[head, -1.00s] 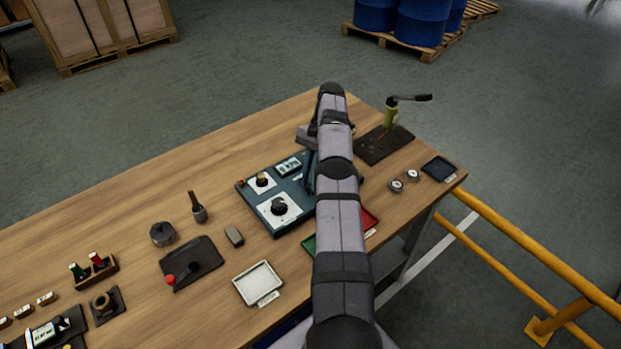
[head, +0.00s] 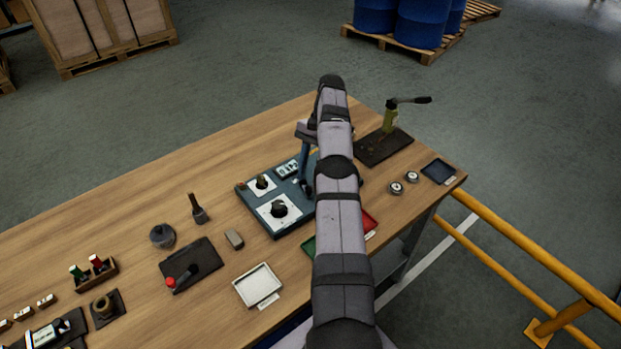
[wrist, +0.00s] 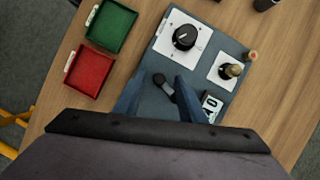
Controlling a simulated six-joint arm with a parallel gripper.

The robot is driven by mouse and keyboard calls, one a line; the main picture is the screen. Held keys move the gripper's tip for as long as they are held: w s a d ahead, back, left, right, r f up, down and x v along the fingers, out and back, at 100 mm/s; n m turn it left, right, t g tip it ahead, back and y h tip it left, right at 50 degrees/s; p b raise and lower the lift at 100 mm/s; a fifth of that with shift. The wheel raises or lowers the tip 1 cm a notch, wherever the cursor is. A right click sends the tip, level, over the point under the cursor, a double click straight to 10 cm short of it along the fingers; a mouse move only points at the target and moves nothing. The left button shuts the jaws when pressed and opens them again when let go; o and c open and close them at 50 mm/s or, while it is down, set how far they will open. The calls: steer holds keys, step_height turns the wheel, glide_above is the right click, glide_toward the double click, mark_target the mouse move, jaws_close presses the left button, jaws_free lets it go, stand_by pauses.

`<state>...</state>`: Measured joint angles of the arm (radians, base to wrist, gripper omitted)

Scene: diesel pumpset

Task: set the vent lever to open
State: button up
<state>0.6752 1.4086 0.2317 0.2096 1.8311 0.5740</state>
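A blue-grey control panel (head: 262,222) lies on the bench and also shows in the wrist view (wrist: 205,62). In the wrist view, a short dark lever (wrist: 164,86) with a rounded end sits on the panel between my gripper's fingers; I take it to be the vent lever, though I cannot read its label. My gripper (wrist: 159,77) is open, its two blue fingers apart on either side of the lever. Contact cannot be told. In the head view my arm hides the lever and most of my gripper (head: 308,172).
The panel also carries a black rotary knob (wrist: 185,37), a brass-coloured knob (wrist: 233,71) and a display (wrist: 211,105). Green (wrist: 111,25) and red (wrist: 90,70) trays lie beside it. A green hand pump (head: 391,117) stands behind the arm. A red-knobbed lever (head: 171,282) is farther left.

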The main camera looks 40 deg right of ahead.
step_height(320, 180, up, 7)
steer(key=p, duration=0.6)
steer(key=shift+w+r, duration=0.1)
